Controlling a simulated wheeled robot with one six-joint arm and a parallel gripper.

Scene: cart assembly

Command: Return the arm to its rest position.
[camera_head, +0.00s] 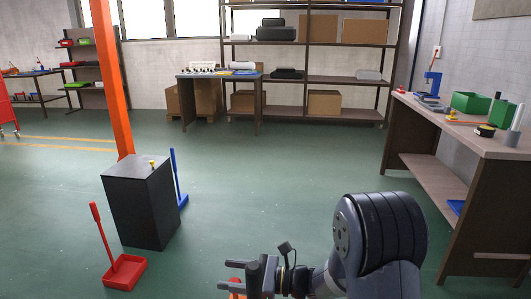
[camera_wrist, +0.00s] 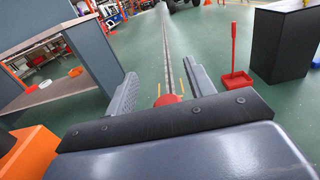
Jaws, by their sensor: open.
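My gripper (camera_head: 228,275) is in the lower middle of the head view, held out to the left from my dark grey arm. Its two fingers stand apart. In the wrist view the fingers (camera_wrist: 163,85) reach forward, open, with a gap between them. A small red thing (camera_wrist: 167,100) shows in that gap beyond the palm edge; I cannot tell how far below it is, and nothing is seen gripped. An orange-red thing (camera_head: 237,287) shows partly behind the gripper in the head view.
A black cabinet (camera_head: 140,205) stands left, with a red dustpan (camera_head: 125,271) and blue-handled tool (camera_head: 178,178) beside it. An orange post (camera_head: 119,85) rises behind. A workbench (camera_head: 465,130) is at right. Shelves (camera_head: 345,80) line the back. The middle floor is clear.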

